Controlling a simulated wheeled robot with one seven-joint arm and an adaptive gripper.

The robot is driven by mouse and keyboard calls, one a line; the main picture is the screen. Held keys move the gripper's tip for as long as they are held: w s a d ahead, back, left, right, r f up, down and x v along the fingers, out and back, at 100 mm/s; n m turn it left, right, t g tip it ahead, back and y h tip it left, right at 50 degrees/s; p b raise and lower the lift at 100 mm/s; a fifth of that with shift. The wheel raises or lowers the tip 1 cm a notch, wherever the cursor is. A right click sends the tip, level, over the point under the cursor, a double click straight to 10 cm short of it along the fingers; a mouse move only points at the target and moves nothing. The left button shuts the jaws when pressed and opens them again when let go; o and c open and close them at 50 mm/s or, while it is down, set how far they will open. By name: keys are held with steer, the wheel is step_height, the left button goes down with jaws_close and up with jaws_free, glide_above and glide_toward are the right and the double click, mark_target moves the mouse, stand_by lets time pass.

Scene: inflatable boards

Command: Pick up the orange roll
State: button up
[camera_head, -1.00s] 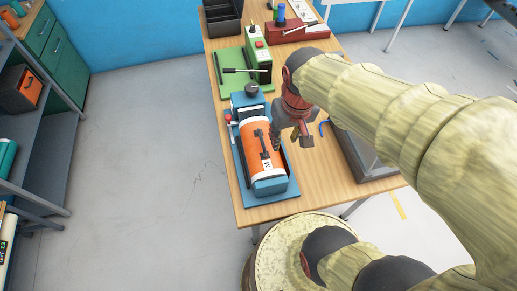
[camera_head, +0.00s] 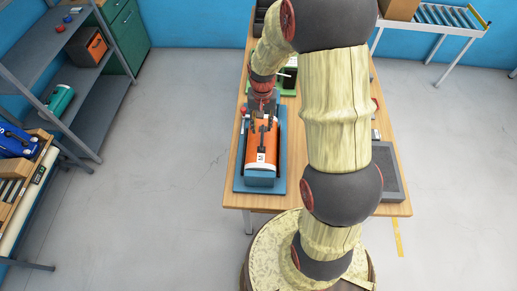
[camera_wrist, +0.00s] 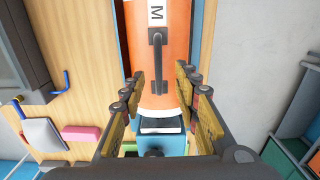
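The orange roll (camera_head: 262,143) lies in a blue stand (camera_head: 280,172) on the wooden table, with a white label and a dark handle along its top. In the wrist view the roll (camera_wrist: 177,30) fills the upper middle, and its dark handle (camera_wrist: 157,62) shows between my fingertips. My gripper (camera_head: 263,115) is above the far part of the roll in the head view. In the wrist view my gripper (camera_wrist: 158,78) is open, with one finger on each side of the handle and clear gaps to it. I cannot tell the height of the fingertips above the roll.
A grey tray (camera_head: 388,172) is at the table's right. A pink block (camera_wrist: 80,133) and a blue hooked tool (camera_wrist: 62,83) lie beside the stand in the wrist view. A grey shelf (camera_head: 95,105) stands at the left, with free floor (camera_head: 180,140) between it and the table.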

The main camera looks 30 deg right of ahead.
mark_target(262, 133)
steer(key=shift+w+f, duration=0.1)
steer(key=shift+f, duration=0.15)
steer(key=f, duration=0.7)
steer(key=shift+w+d+f, duration=0.15)
steer(key=shift+d+f, duration=0.05)
steer(key=shift+d, duration=0.15)
steer(key=shift+c, duration=1.1)
jaws_close()
